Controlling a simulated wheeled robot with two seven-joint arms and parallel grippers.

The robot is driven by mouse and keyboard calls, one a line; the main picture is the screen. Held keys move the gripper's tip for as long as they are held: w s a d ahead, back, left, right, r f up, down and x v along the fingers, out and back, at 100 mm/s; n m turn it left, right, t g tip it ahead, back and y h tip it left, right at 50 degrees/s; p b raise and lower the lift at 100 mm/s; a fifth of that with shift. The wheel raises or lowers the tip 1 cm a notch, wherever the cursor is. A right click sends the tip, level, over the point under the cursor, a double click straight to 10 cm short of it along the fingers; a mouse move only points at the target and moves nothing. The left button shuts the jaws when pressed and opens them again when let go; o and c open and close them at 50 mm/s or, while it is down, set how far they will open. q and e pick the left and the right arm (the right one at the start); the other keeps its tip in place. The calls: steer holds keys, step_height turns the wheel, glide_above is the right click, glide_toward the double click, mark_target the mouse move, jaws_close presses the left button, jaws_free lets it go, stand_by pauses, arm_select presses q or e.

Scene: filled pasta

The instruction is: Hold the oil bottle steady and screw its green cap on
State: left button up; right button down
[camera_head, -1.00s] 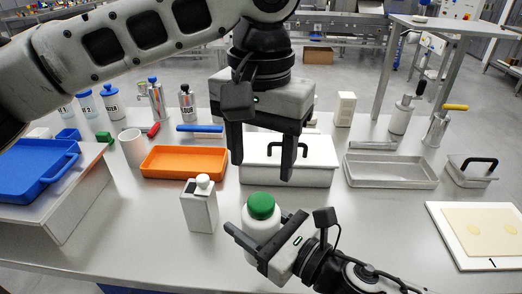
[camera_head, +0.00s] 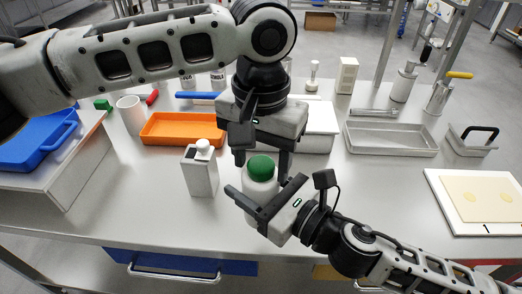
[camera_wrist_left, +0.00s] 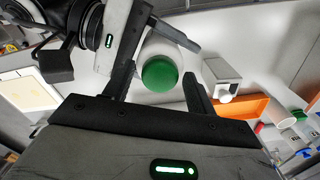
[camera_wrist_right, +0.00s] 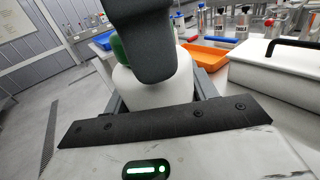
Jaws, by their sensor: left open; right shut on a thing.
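The white oil bottle (camera_head: 259,191) stands upright on the steel table with its green cap (camera_head: 261,168) on top. My right gripper (camera_head: 250,200) is shut around the bottle's body from the front right. My left gripper (camera_head: 262,160) points down from above, open, with its fingers on either side of the cap. In the left wrist view the green cap (camera_wrist_left: 160,74) sits between the open fingers, with gaps. In the right wrist view the bottle (camera_wrist_right: 155,85) fills the jaws, and a left finger hides part of the cap (camera_wrist_right: 118,48). Whether the cap is threaded on cannot be told.
A white square bottle (camera_head: 201,170) stands close on the left. An orange tray (camera_head: 183,140), a white lidded box (camera_head: 318,140) and a metal tray (camera_head: 391,150) lie behind. A white board with dough (camera_head: 478,232) is at right. The table front is clear.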

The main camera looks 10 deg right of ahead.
arm_select(q)
steer(key=c, duration=1)
steer(key=shift+c, duration=0.2)
steer(key=m, duration=1.1)
steer(key=o, duration=1.1)
steer(key=shift+r, duration=2.3)
steer(key=shift+c, duration=0.3)
